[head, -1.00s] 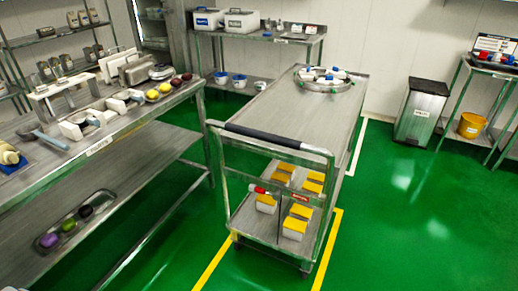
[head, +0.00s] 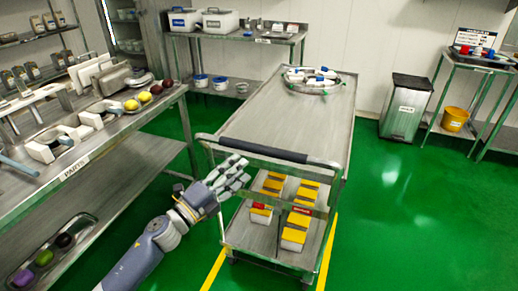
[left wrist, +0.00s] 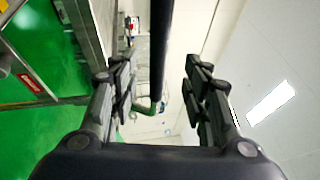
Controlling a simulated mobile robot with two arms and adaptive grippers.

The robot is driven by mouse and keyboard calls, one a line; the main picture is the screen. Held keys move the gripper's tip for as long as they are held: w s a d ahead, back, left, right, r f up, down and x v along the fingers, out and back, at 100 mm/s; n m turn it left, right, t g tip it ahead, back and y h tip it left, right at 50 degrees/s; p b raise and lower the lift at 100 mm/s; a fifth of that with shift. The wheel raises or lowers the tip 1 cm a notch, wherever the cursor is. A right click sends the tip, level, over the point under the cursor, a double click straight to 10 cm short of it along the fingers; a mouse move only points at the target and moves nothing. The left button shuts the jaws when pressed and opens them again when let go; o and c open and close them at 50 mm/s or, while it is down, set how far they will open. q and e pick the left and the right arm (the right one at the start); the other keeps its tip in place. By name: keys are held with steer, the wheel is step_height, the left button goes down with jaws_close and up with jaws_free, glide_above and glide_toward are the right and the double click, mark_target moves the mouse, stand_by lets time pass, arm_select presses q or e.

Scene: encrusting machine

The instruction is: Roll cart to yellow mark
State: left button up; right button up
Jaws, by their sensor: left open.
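The grey metal cart (head: 262,125) stands on the green floor with its dark push handle (head: 280,152) toward me. Yellow floor lines (head: 213,270) show at both sides of its near end, the right one (head: 326,255) partly hidden by the cart. My left gripper (head: 236,170) is open beside the handle's left part, at the cart's near left corner. In the left wrist view the dark handle bar (left wrist: 161,45) shows in the gap between the open fingers (left wrist: 160,88); whether they touch it I cannot tell. My right gripper is out of view.
The cart carries a round tray (head: 314,80) on top and several yellow-lidded boxes (head: 300,222) below. A parts bench (head: 100,150) stands close on the left, a table (head: 235,38) behind. A bin (head: 405,108) stands back right. Floor to the right is clear.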

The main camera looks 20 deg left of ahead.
mark_target(259, 153)
arm_select(q)
steer(key=p+x, duration=0.1)
steer(key=x, duration=0.9)
steer(key=shift+f+p, duration=0.2)
steer(key=shift+p, duration=0.1)
steer(key=shift+w, duration=0.1)
steer(key=shift+c, duration=0.6)
jaws_close()
